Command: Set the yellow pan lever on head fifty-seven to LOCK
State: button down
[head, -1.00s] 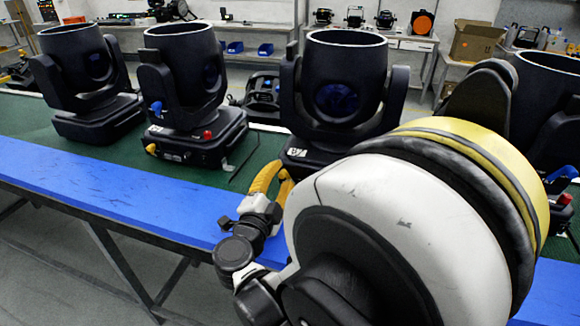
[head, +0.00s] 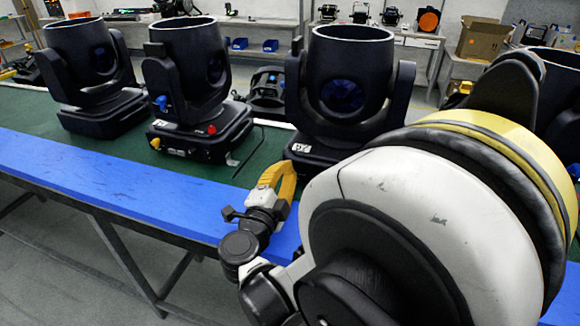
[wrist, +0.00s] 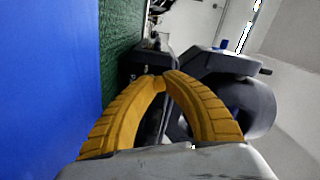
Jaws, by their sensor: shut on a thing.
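The moving head (head: 345,85) with a white number label (head: 300,148) on its base stands on the green bench top, behind my arm. The label is too small to read surely. My gripper (head: 284,172) has its yellow fingers at the front left of that base. In the wrist view my gripper (wrist: 162,82) has its curved fingers brought together at the tips, against the dark head (wrist: 245,100), which appears sideways. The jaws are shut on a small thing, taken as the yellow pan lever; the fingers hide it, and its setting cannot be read.
Another head (head: 190,75) stands to the left, with a blue lever (head: 161,103), a red knob (head: 211,129) and a yellow lever (head: 155,143). A further head (head: 85,60) stands at far left. The bench's blue front edge (head: 100,175) is clear. My arm hides much of the right side.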

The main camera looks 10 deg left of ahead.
jog(key=m, duration=0.2)
jog(key=d+m, duration=0.1)
jog(key=m+b, duration=0.1)
jog(key=m, duration=0.1)
jog(key=shift+s+d+m, duration=0.1)
jog(key=shift+d+m, duration=0.15)
jog(key=shift+m, duration=0.05)
jog(key=m, duration=0.2)
jog(key=d+m+b, duration=0.1)
jog(key=m, duration=0.1)
jog(key=shift+d+f+m, duration=0.1)
jog(key=shift+m, duration=0.2)
jog(key=c, duration=1.4)
grip_release()
jog(key=shift+s, duration=0.15)
jog(key=s, duration=1.1)
jog(key=shift+s+a, duration=0.4)
